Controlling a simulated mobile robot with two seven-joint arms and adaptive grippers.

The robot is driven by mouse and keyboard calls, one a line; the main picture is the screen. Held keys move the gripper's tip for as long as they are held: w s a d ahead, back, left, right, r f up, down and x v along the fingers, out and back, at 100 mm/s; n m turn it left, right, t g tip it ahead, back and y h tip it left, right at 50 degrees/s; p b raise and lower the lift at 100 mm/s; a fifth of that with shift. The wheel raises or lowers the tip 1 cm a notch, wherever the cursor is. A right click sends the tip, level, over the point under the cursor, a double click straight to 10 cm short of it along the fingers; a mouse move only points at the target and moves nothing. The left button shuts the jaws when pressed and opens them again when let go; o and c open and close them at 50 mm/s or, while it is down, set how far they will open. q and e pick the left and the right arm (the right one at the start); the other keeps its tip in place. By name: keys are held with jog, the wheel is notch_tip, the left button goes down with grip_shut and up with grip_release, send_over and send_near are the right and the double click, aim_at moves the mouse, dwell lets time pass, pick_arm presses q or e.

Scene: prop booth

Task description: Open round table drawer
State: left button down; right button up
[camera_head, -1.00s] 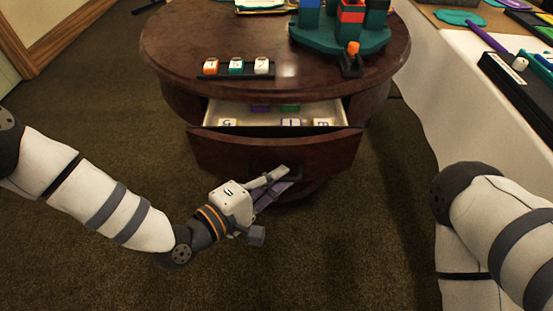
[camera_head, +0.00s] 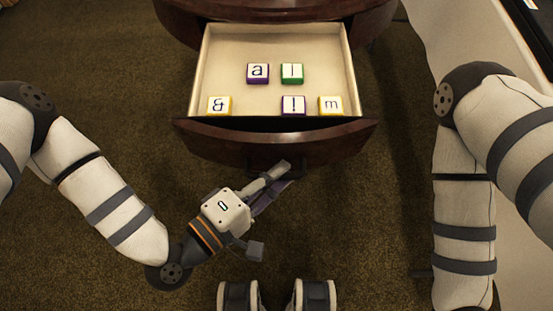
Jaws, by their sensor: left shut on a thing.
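The round table (camera_head: 275,9) is dark polished wood, and only its front edge shows at the top of the head view. Its drawer (camera_head: 270,145) is pulled well out, showing a pale lining. Inside lie several letter blocks, such as the "a" block (camera_head: 258,73) and the "&" block (camera_head: 219,105). My left gripper (camera_head: 283,173) is at the lower middle of the drawer front, shut on the drawer handle (camera_head: 268,166), which is mostly hidden by the fingers and shadow. My right arm shows at the right edge, but its gripper is out of view.
A white-covered table (camera_head: 520,230) stands along the right, close to my right arm. Brown carpet (camera_head: 385,170) is bare around the drawer. Parts of my own body show at the bottom centre.

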pick_arm(q)
jog(key=shift+r, duration=0.1)
jog(key=c, duration=1.7)
grip_release()
jog(key=v, duration=1.2)
